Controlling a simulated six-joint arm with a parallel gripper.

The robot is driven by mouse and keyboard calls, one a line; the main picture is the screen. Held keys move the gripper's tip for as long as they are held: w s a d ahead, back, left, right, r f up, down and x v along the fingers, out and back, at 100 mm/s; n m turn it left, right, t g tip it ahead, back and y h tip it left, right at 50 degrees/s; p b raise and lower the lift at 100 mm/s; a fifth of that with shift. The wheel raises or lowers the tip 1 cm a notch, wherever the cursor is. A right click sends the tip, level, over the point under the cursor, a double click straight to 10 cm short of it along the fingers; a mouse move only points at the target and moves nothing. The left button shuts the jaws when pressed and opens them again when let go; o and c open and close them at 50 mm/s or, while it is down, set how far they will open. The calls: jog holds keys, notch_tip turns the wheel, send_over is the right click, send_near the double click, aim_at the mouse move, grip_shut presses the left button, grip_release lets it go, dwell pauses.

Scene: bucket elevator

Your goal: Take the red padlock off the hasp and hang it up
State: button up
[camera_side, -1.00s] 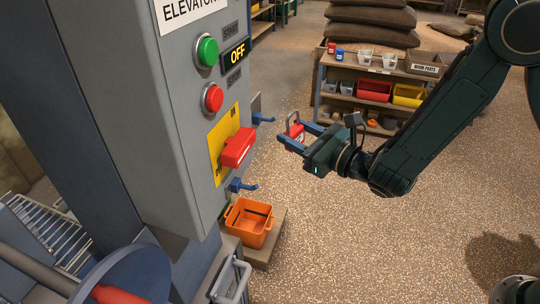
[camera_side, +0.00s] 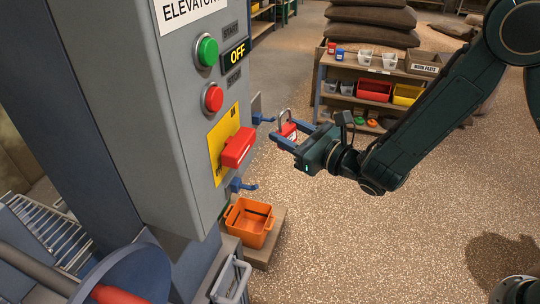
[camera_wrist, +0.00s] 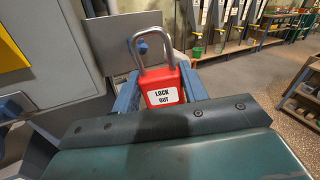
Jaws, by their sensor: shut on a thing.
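The red padlock (camera_side: 288,131) is held upright between the blue fingers of my gripper (camera_side: 285,140), with its silver shackle on top. In the wrist view, the padlock (camera_wrist: 163,92) shows a white "LOCK OUT" label, and its shackle stands in front of a blue hook (camera_wrist: 141,47) on a grey plate. In the side view, this upper blue hook (camera_side: 263,119) is just left of the padlock. I see a gap there and cannot tell whether the shackle touches it. The red switch handle (camera_side: 238,148) on the yellow plate (camera_side: 217,158) carries no padlock.
The grey control box (camera_side: 180,120) with green and red buttons and an "OFF" display stands left of my gripper. A lower blue hook (camera_side: 240,185) sits below the handle. An orange bin (camera_side: 249,223) stands below. The floor to the right is open.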

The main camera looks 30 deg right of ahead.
aim_at(277, 131)
jog(key=shift+w+a, duration=0.6)
dwell(0.3)
jog(key=shift+w+a, duration=0.5)
jog(key=shift+w+a, duration=0.15)
jog(key=shift+a, duration=0.05)
jog(key=shift+f, duration=0.8)
dwell(0.9)
dwell(0.4)
jog(key=o, duration=1.1)
jog(key=shift+a, duration=0.1)
